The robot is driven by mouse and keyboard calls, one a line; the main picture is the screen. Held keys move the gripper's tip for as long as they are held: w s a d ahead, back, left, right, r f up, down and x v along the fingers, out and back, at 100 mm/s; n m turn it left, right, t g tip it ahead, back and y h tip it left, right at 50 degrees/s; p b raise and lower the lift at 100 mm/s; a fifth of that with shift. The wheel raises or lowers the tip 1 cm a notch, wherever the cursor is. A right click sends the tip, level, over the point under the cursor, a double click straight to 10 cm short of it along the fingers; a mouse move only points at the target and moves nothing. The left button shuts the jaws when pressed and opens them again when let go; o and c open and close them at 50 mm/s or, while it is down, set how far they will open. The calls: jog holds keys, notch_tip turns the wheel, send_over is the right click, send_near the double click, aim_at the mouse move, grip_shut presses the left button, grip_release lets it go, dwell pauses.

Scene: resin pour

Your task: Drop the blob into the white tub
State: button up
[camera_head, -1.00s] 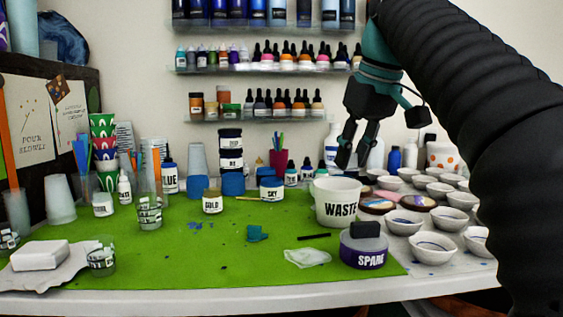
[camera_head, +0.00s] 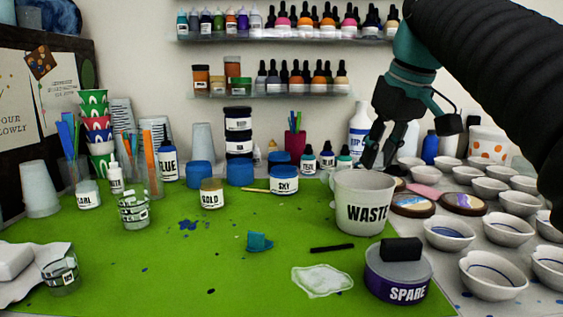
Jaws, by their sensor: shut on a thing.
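The white tub (camera_head: 363,211), marked WASTE, stands upright at the right part of the green mat. My gripper (camera_head: 368,160) points down at the tub's far rim, with its fingertips just above or behind the opening. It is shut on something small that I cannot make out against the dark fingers. The tub's inside is mostly hidden by its near wall. A teal lump (camera_head: 259,241) lies on the mat left of the tub. A flat whitish clear patch (camera_head: 322,281) lies on the mat in front of the tub.
A purple SPARE jar (camera_head: 397,278) with a black block (camera_head: 401,249) on top stands in front of the tub. White bowls (camera_head: 494,274) and round coasters (camera_head: 412,204) fill the right. A dark stick (camera_head: 332,248) lies on the mat (camera_head: 130,275). The mat's middle is largely clear.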

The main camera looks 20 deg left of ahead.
jog(key=shift+f+b, duration=0.45)
jog(key=shift+f, duration=0.45)
jog(key=o, duration=0.8)
jog(key=shift+r, duration=0.1)
jog(key=shift+v, duration=3.65)
